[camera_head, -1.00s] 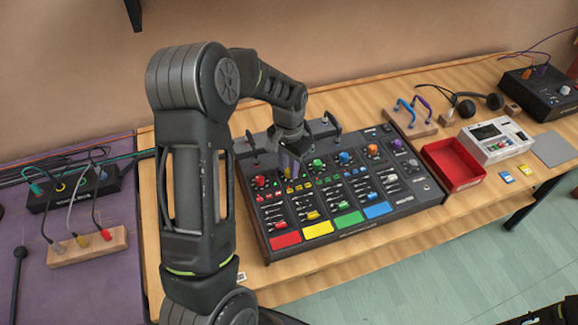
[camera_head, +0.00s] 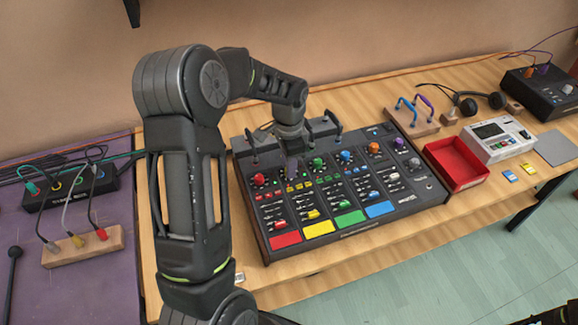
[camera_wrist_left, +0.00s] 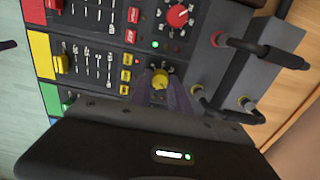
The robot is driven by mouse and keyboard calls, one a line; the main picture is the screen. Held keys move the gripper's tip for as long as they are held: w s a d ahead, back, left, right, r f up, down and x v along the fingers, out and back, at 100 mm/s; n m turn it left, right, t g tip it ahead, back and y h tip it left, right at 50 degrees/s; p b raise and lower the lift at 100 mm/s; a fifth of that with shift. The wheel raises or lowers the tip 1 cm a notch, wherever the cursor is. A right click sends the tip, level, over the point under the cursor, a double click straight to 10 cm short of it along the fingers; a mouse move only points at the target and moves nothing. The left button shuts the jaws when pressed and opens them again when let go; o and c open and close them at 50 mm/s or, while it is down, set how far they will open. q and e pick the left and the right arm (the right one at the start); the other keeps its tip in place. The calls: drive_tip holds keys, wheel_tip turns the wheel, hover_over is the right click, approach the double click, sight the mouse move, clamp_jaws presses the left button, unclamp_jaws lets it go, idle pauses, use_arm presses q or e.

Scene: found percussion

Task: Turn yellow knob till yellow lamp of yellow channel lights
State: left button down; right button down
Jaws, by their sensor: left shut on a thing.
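The black mixing console (camera_head: 415,205) stands on the wooden table, with red, yellow, green and blue pads along its front. My left gripper (camera_head: 291,166) points down at the back of its yellow channel. In the left wrist view the yellow knob (camera_wrist_left: 159,80) sits between the purple fingers of this gripper (camera_wrist_left: 163,88), which are shut on it. The fingers and palm hide part of the knob and the panel around it. I cannot tell whether the yellow lamp is lit. The yellow pad (camera_head: 318,230) lies at the channel's front. My right gripper is not in view.
The red knob (camera_wrist_left: 179,15) is beside the yellow one, with a lit green lamp (camera_wrist_left: 155,44) near it. Black handles (camera_head: 333,122) rise at the console's back edge. A red tray (camera_head: 455,164) and a white device (camera_head: 497,138) stand to the right.

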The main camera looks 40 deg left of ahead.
use_arm(q)
drive_tip(key=shift+m, duration=0.3)
drive_tip(key=c, duration=1.2)
unclamp_jaws()
drive_tip(key=shift+c, duration=0.2)
wheel_tip(320, 180, up, 8)
drive_tip(key=shift+f+b, duration=0.1)
drive_tip(key=shift+b, duration=0.55)
